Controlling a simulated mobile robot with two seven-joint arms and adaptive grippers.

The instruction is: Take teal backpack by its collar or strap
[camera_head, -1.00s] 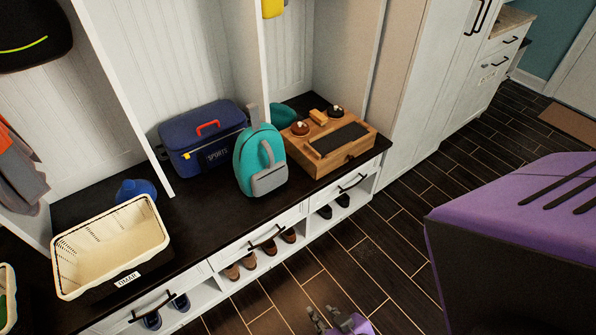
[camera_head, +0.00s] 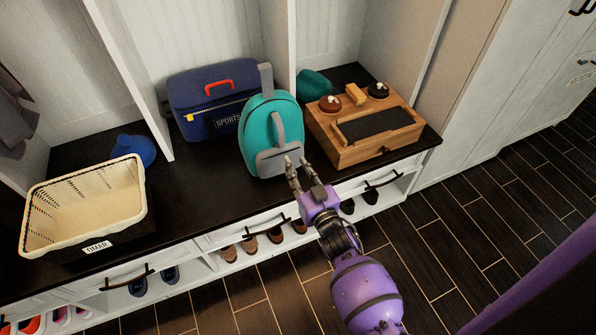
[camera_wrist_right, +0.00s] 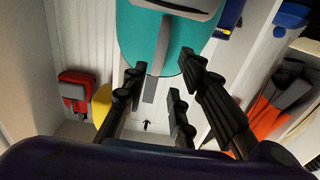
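The teal backpack (camera_head: 272,132) stands upright on the dark bench top, with a grey front pocket and a grey strap loop on its front. A grey upper strap (camera_head: 265,78) rises behind its top. My right gripper (camera_head: 303,170) is in front of the backpack's lower right side, by the pocket, with its fingers spread and nothing between them. In the right wrist view the open fingers (camera_wrist_right: 165,95) point toward the teal backpack (camera_wrist_right: 172,38); whether they touch it cannot be told. My left gripper is not in view.
A blue sports bag (camera_head: 208,100) stands left of the backpack. A wooden box (camera_head: 362,128) with brushes stands close on the right. A cream basket (camera_head: 85,207) is at the left. A white divider (camera_head: 132,75) rises from the bench. Dark floor lies in front.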

